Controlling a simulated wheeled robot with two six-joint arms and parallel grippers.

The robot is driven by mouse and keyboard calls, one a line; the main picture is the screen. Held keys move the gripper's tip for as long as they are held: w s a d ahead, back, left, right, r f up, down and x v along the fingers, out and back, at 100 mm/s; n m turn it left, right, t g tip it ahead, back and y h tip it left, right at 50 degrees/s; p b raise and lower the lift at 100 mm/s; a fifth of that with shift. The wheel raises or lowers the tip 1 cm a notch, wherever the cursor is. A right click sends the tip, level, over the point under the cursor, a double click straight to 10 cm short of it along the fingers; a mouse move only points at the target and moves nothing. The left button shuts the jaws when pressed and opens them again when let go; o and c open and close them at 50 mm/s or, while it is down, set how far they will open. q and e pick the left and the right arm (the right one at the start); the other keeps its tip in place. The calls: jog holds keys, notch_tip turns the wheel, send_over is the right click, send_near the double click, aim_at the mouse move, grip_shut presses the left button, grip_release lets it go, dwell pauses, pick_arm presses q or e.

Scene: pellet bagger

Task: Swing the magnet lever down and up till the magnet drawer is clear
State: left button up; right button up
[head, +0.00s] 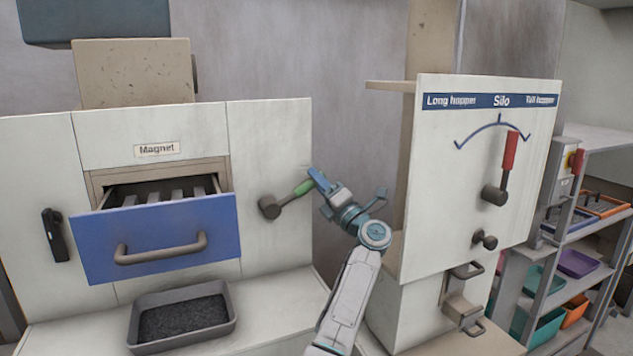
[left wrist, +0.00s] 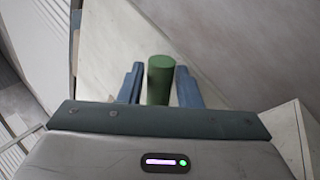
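The magnet lever has a dark pivot (head: 270,207) on the right panel of the magnet cabinet and a green grip (head: 303,187); it points right and a little up. My left gripper (head: 318,181) is at the grip's outer end. The blue-fronted magnet drawer (head: 160,238) is pulled out, and several grey bars (head: 165,193) show inside. Whether anything clings to the bars is too small to tell. My right gripper is out of view.
A grey tray (head: 137,322) of dark grains stands below the drawer. A Silo panel (head: 430,190) with a red-handled lever (head: 509,152) stands close right of my left arm. A shelf rack (head: 545,285) with coloured bins is at far right.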

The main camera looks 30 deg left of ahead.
pick_arm(q)
jog(key=b+v, duration=0.3)
jog(key=v, duration=0.7)
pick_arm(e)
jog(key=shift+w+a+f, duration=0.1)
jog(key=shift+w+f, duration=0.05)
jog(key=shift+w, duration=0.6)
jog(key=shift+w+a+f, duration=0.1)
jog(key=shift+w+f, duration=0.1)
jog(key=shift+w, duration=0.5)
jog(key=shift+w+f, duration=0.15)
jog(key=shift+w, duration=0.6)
